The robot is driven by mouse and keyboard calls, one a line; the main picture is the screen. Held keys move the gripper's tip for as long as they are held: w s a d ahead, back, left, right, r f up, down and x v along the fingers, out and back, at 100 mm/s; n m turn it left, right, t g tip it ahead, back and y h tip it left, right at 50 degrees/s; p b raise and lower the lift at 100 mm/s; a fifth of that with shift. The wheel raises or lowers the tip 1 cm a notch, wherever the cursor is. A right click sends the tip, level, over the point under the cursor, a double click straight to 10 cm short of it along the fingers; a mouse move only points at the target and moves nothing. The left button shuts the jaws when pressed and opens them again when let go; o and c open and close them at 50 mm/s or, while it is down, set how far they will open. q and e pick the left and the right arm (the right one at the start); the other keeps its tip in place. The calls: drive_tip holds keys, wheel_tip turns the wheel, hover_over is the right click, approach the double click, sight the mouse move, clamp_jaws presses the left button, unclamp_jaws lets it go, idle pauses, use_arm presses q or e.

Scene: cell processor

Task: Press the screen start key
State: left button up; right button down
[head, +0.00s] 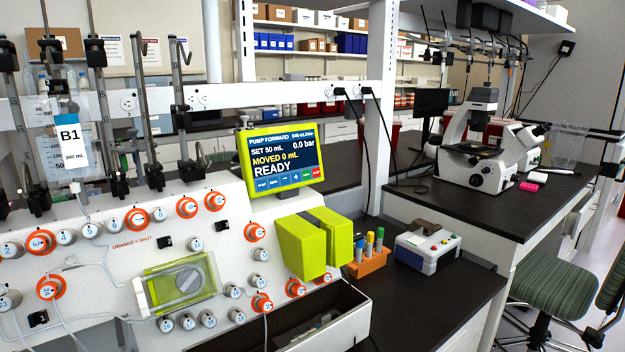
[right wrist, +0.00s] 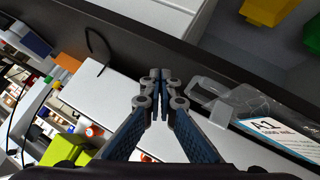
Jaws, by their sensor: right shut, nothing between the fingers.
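The cell processor's screen (head: 283,158) has a lime-green frame and stands above the white panel in the head view. It reads PUMP FORWARD, SET 50 mL, MOVED 0 mL, 0.0 bar and READY. A row of small keys runs along its bottom edge. Neither gripper shows in the head view.
Lime-green blocks (head: 314,243) stick out below the screen. An orange tube rack (head: 368,262) and a small white device (head: 427,248) stand to the right on the dark bench. A microscope (head: 484,150) stands farther back.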

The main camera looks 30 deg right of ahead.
drive_tip(key=w+d+r+n+t+h, duration=0.1)
drive_tip(key=w+d+r+n+t, duration=0.2)
drive_tip(key=w+r+t, duration=0.55)
drive_tip(key=w+d+r+n+t+h, duration=0.15)
drive_tip(key=w+r, duration=0.35)
drive_tip(key=r, duration=0.8)
drive_tip(key=w+a+r+n+t+y, duration=0.15)
drive_tip(key=a+r+n+y, duration=0.25)
drive_tip(key=r+n+y, duration=0.65)
drive_tip(key=w+a+r+n+g+y, duration=0.1)
drive_tip(key=w+a+r+n+y, duration=0.45)
drive_tip(key=n, duration=0.85)
drive_tip(key=d+r+n+g+h, duration=0.1)
drive_tip(key=d+h, duration=0.3)
drive_tip(key=d, duration=0.6)
drive_tip(key=w+d+r+n+g+h, duration=0.1)
drive_tip(key=d+r+n+g+h, duration=0.1)
drive_tip(key=d, duration=0.9)
drive_tip(key=n+g+h, duration=0.1)
drive_tip(key=n+h, duration=0.1)
drive_tip(key=h, duration=0.1)
drive_tip(key=shift+r+g, duration=0.2)
drive_tip(key=shift+g, duration=0.15)
